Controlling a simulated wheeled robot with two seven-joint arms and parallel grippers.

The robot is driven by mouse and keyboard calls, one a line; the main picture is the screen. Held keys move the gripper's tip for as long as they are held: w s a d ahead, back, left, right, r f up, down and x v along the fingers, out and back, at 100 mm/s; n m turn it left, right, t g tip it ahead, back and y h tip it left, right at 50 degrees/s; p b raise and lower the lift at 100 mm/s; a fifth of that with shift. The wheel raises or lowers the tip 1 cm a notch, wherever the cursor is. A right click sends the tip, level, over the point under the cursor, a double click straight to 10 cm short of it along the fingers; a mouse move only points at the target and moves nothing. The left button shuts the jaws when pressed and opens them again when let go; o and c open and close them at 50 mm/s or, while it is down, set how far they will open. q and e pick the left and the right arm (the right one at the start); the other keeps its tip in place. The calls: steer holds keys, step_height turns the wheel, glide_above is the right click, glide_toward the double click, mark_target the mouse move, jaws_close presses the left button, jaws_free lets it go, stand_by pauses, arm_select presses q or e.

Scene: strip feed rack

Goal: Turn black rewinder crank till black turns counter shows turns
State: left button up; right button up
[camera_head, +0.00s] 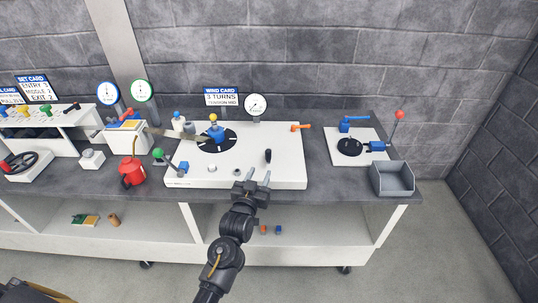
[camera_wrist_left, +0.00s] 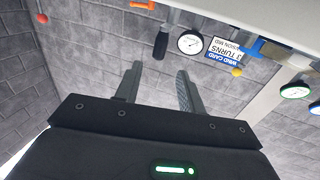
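The black upright crank handle (camera_head: 268,156) stands on the right part of the white rewinder plate (camera_head: 290,174). It also shows in the left wrist view (camera_wrist_left: 161,44), beyond the fingertips. My left gripper (camera_head: 258,177) is open and empty at the plate's front edge, just in front of the handle and apart from it; its two spread fingers show in the left wrist view (camera_wrist_left: 160,72). A wind card (camera_head: 221,97) reads 3 TURNS, TENSION MID. I cannot make out a black turns counter or its number. My right gripper is not in view.
A black reel (camera_head: 217,141) with a blue hub and yellow knob sits left on the plate. A white round dial (camera_head: 256,104) stands behind, with an orange lever (camera_head: 300,127) at the back right. A grey bin (camera_head: 392,180) and a red can (camera_head: 131,174) flank the plate.

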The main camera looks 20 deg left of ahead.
mark_target(268, 156)
arm_select(q)
steer(key=w+p, duration=0.1)
steer(key=w, duration=1)
steer(key=shift+p, duration=0.35)
steer(key=shift+s, duration=0.1)
steer(key=shift+c, duration=0.2)
jaws_close()
steer(key=shift+d, duration=0.1)
